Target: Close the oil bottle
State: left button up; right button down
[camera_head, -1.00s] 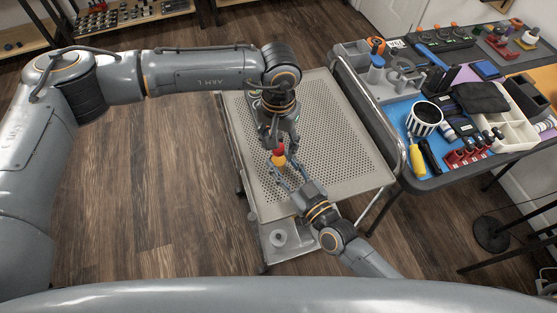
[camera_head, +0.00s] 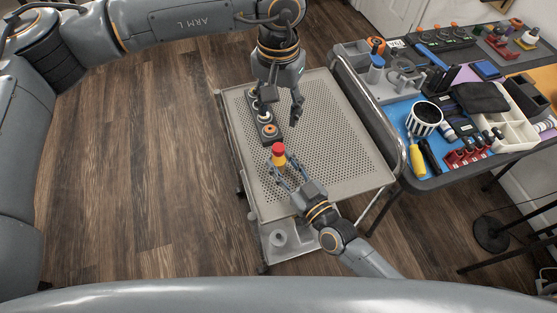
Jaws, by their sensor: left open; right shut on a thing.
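The oil bottle (camera_head: 279,160) is small and yellow, standing upright on the perforated metal cart top. A red cap (camera_head: 278,148) sits on top of it; whether it is fully seated is too small to tell. My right gripper (camera_head: 281,169) is shut on the yellow body from the front. My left gripper (camera_head: 281,108) is open and empty, above and behind the bottle, clear of the red cap.
The cart's right part is bare. A crowded workbench (camera_head: 433,178) with tools and bins stands to the right.

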jog(key=c, duration=0.8)
grip_release()
jog(key=shift+o, duration=0.2)
jog(key=v, duration=1.2)
jog(key=shift+f, duration=0.1)
